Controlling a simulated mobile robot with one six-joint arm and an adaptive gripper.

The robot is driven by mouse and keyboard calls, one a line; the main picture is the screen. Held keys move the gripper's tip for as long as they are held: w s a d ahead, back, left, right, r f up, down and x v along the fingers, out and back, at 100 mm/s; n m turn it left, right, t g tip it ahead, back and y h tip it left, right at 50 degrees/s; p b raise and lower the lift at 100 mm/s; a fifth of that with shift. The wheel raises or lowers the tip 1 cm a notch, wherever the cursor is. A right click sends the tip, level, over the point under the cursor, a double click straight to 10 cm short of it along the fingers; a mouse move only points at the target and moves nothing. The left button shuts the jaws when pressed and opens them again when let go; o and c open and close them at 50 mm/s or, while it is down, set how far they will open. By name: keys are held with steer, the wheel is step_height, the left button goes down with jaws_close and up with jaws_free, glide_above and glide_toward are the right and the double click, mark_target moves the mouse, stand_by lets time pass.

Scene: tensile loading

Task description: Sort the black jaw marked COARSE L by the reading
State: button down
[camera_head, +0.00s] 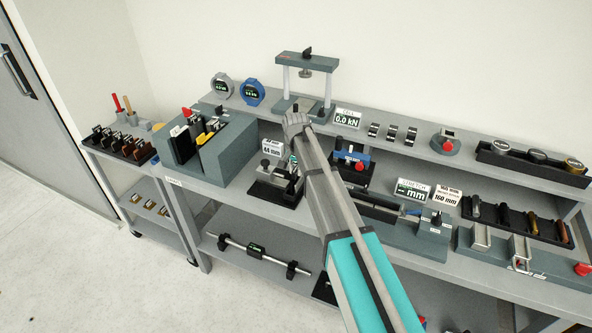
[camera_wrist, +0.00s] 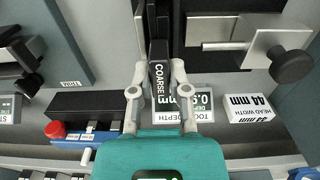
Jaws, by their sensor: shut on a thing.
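In the wrist view my gripper (camera_wrist: 158,75) is shut on the black jaw (camera_wrist: 160,48), whose white lettering reads COARSE L.
A grey clamp with a dark knob (camera_wrist: 292,64) stands close at the right, beside a 44 mm HEAD WIDTH sign (camera_wrist: 249,108). A blue device with a red button (camera_wrist: 55,130) is at the left. In the head view a grey block holder (camera_head: 228,150) stands left of my arm.

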steer(key=c, duration=0.5)
jaws_free()
steer(key=shift+r, duration=0.1)
step_height(320, 180, up, 14)
steer(key=p, duration=1.4)
steer(key=shift+s+d+f+n+b, duration=0.6)
steer(key=shift+s+d+f+b, duration=1.55)
steer(key=shift+s+d, duration=1.6)
steer(key=shift+s+d+f+n+b, duration=0.6)
steer(key=shift+s+d+f+b, duration=1.55)
steer(key=shift+s+d, duration=1.65)
steer(key=shift+s+d+f+n+b, duration=0.6)
steer(key=shift+s+d+f+b, duration=1.55)
steer(key=shift+s+d, duration=1.6)
steer(key=shift+s+a, duration=0.45)
